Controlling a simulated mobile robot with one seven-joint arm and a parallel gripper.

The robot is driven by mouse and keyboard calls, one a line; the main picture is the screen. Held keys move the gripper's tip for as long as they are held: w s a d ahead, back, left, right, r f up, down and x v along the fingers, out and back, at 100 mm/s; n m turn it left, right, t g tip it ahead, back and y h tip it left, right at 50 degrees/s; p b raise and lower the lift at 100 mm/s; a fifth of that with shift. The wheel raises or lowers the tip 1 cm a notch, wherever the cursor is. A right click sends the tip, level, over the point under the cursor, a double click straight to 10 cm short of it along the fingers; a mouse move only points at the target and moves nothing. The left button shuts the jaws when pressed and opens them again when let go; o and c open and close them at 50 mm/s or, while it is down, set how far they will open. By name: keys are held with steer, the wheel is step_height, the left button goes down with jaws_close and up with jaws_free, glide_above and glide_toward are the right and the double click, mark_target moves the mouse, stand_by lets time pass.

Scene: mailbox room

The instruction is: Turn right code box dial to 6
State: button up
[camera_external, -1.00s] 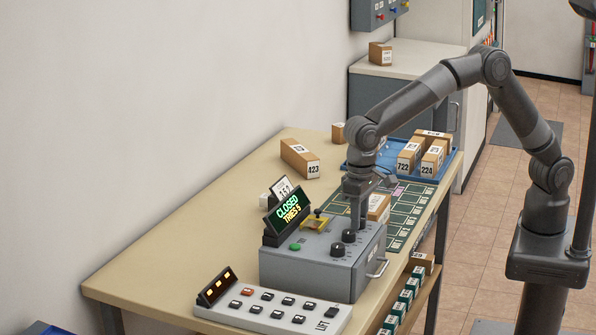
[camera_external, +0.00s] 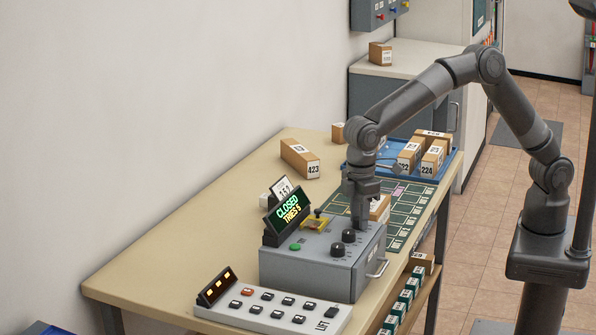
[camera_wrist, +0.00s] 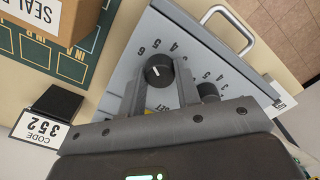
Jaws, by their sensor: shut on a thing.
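The grey code box (camera_external: 300,265) stands on the table, with several black dials on its sloped top. In the wrist view my gripper (camera_wrist: 162,80) points down with its fingers on either side of the right dial (camera_wrist: 158,70), and is shut on it. Numbers including 6, 5 and 4 curve around this dial; its exact setting is hard to read. A neighbouring dial (camera_wrist: 208,90) is just outside the fingers. In the outside view my gripper (camera_external: 360,222) hides the right dial. The display (camera_external: 288,213) reads CLOSED, TRIES 5.
A card (camera_wrist: 38,128) reads CODE 352. A cardboard box (camera_wrist: 60,20) lies close beside the code box on the green mat (camera_external: 410,205). The code box has a metal handle (camera_external: 377,268). A button panel (camera_external: 270,310) stands in front. The table's left middle is clear.

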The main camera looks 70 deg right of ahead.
steer(key=shift+n, duration=1.9)
steer(key=o, duration=1)
step_height(320, 180, up, 11)
steer(key=shift+f, duration=0.1)
